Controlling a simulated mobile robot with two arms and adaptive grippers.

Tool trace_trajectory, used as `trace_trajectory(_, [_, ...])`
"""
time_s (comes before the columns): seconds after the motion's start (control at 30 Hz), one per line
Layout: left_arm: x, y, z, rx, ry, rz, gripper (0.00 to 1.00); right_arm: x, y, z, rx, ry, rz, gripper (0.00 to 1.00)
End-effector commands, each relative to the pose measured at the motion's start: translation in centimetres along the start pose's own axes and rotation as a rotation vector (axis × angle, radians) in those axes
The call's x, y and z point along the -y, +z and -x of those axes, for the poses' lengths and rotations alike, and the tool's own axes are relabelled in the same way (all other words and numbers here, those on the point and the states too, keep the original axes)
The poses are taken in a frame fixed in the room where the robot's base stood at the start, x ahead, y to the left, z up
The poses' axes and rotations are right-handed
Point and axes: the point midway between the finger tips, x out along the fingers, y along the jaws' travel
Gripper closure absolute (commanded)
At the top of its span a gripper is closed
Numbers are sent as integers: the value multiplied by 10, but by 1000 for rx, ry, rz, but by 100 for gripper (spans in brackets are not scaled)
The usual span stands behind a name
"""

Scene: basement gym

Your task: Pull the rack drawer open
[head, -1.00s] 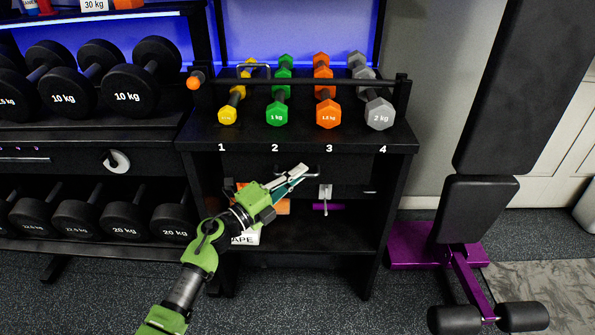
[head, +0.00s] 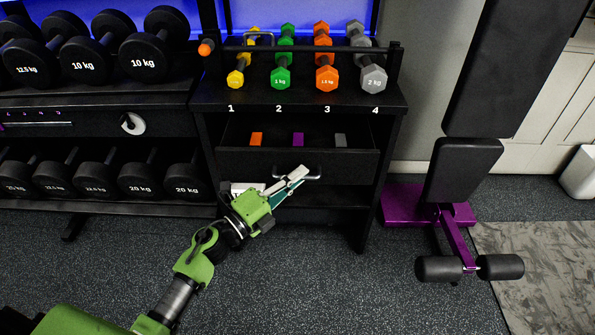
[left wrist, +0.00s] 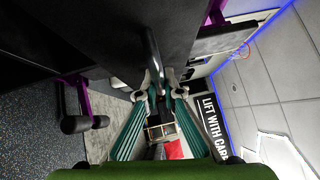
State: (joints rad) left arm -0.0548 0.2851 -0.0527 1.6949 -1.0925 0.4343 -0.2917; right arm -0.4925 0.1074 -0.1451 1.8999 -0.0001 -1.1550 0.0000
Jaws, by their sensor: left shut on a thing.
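The rack drawer (head: 345,166) is pulled out below the numbered dumbbell shelf in the head view. Its inside shows an orange block (head: 256,139), a purple block (head: 298,139) and a grey block (head: 340,140). My left gripper (head: 298,177) is at the metal bar handle (head: 313,177) on the drawer front, its fingers shut on it. In the left wrist view the fingertips (left wrist: 154,91) close around the dark handle bar (left wrist: 153,52). My right gripper is in neither view.
Yellow, green, orange and grey dumbbells stand on the shelf (head: 300,97) above. Racks of black dumbbells (head: 148,60) stand at the left. A bench with a purple base (head: 405,205) stands at the right. Floor in front of the rack is clear.

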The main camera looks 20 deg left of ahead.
Motion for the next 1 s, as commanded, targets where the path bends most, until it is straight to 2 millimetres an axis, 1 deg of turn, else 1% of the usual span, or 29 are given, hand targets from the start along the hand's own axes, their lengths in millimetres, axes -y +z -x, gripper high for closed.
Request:
trace_trajectory(0.37, [0,0,1,3,1,1,100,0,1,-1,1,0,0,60])
trace_trajectory(0.4, [0,0,1,3,1,1,85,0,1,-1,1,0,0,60])
trace_trajectory(0.77, [0,0,2,1,1,1,85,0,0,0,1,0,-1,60])
trace_trajectory(0.87, [-1,0,10,2,3,3,85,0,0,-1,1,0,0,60])
trace_trajectory(0.97, [-1,-1,26,1,3,2,85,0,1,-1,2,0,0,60])
trace_trajectory(1.0, [-2,-1,35,2,4,3,85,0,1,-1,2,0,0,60])
